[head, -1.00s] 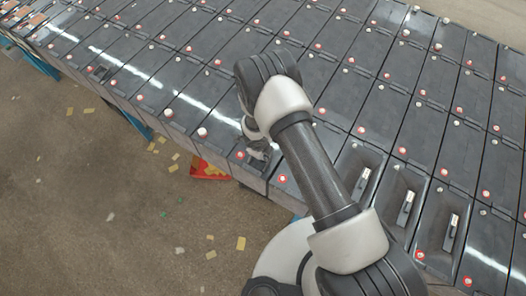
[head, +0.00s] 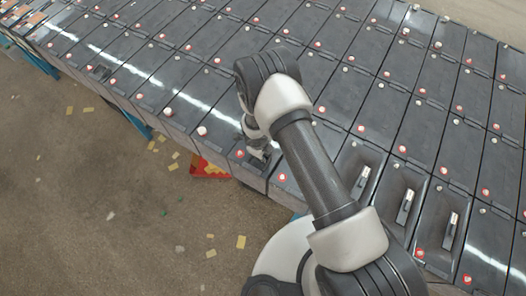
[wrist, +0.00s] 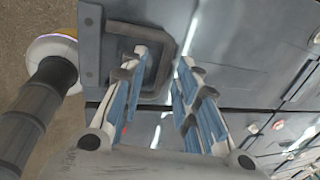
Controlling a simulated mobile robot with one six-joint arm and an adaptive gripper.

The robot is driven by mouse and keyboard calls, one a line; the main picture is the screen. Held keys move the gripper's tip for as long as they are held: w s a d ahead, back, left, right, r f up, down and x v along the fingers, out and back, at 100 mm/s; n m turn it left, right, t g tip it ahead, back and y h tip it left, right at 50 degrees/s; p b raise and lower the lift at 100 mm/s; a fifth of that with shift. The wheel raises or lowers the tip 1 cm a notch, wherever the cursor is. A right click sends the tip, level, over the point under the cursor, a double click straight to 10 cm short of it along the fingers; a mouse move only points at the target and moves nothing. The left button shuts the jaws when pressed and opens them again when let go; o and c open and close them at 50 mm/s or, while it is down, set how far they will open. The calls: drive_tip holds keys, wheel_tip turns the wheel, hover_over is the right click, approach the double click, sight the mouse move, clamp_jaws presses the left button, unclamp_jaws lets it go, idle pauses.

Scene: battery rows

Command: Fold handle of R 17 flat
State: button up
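My gripper (head: 258,153) is low over the front edge of a dark grey battery in the front row, in the head view. No R 17 label is readable.
Several light handles stand in recesses of front-row batteries to the right, such as one handle (head: 406,207). Red and white terminal caps dot the tops. A red tray (head: 208,168) lies on the floor below the row, with yellow scraps around. The floor at left is open.

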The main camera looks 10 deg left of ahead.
drive_tip(key=v, duration=1.2)
drive_tip(key=w+d+r+m+t+h+b, duration=0.1)
drive_tip(key=d+r+m+b, duration=0.7)
drive_tip(key=m, duration=0.5)
drive_tip(key=d+r+m+t+b, duration=0.1)
drive_tip(key=d+r+m+b, duration=0.5)
drive_tip(key=d+m+b, duration=0.45)
drive_tip(key=s+d+f+m+y+b, duration=0.1)
drive_tip(key=s+f+m+b, duration=0.1)
drive_tip(key=s+m+b, duration=0.5)
drive_tip(key=s+d+f+m+b, duration=0.2)
drive_tip(key=s+m+b, duration=0.4)
drive_tip(key=s+m, duration=0.6)
drive_tip(key=m, duration=0.7)
drive_tip(key=shift+s+d+f+y+b, duration=0.2)
drive_tip(key=shift+s+d+y+b, duration=0.05)
drive_tip(key=shift+s+y+b, duration=0.15)
